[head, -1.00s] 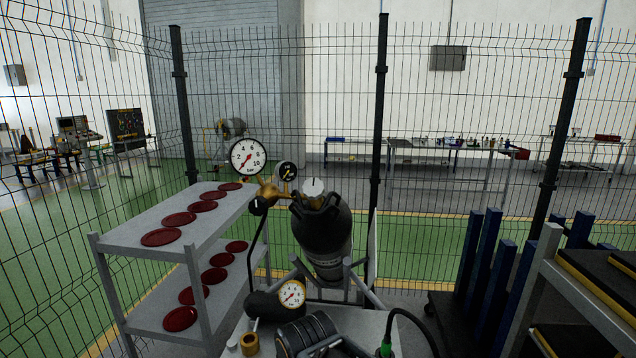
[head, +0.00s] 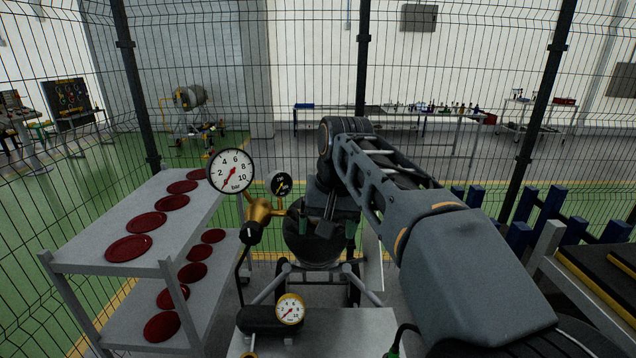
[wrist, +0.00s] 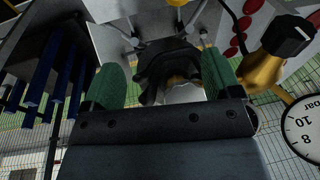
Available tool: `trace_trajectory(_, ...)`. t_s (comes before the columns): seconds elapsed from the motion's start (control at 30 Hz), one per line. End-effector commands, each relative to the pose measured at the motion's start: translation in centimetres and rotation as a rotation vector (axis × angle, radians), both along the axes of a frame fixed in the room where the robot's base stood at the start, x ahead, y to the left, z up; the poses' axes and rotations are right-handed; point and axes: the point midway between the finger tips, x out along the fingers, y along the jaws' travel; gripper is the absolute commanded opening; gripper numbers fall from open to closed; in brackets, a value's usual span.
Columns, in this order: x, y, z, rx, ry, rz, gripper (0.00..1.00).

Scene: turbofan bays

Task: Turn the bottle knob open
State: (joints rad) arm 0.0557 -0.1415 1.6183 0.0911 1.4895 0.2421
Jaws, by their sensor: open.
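The dark gas bottle (head: 313,250) stands upright below my gripper in the head view; my gripper hides its top and knob there. In the wrist view the bottle's dark collar (wrist: 163,62) shows, with the pale knob (wrist: 185,94) between the fingers, partly covered by the gripper body. My gripper (head: 327,230) is open above the bottle top, its green fingers pointing down. In the wrist view my gripper (wrist: 160,80) has one finger each side of the knob. I cannot tell whether either finger touches it.
A brass regulator (head: 259,211) with gauges (head: 232,171) and a black knob (head: 250,233) sits close left of my gripper. A grey shelf cart (head: 100,233) with red discs stands left. A small gauge (head: 290,309) is in front. Wire fence runs behind.

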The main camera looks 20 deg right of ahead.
Motion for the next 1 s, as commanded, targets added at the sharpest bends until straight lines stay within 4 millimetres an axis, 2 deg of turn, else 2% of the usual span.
trace_trajectory(0.03, 1.0, -0.2, 2.9, 0.012, 0.015, -0.024, 0.84)
trace_trajectory(0.2, 3.1, -0.8, 9.2, 0.049, 0.067, -0.096, 0.84)
trace_trajectory(0.3, 3.8, -1.1, 11.7, 0.064, 0.093, -0.127, 0.84)
trace_trajectory(0.43, 4.3, -1.3, 13.7, 0.074, 0.114, -0.150, 0.84)
trace_trajectory(0.57, 4.5, -1.4, 14.3, 0.079, 0.126, -0.163, 0.84)
trace_trajectory(0.67, 4.5, -1.3, 13.7, 0.081, 0.131, -0.165, 0.84)
trace_trajectory(0.77, 4.5, -1.1, 12.5, 0.082, 0.132, -0.166, 0.84)
trace_trajectory(1.0, 4.8, -0.5, 8.1, 0.081, 0.131, -0.164, 0.84)
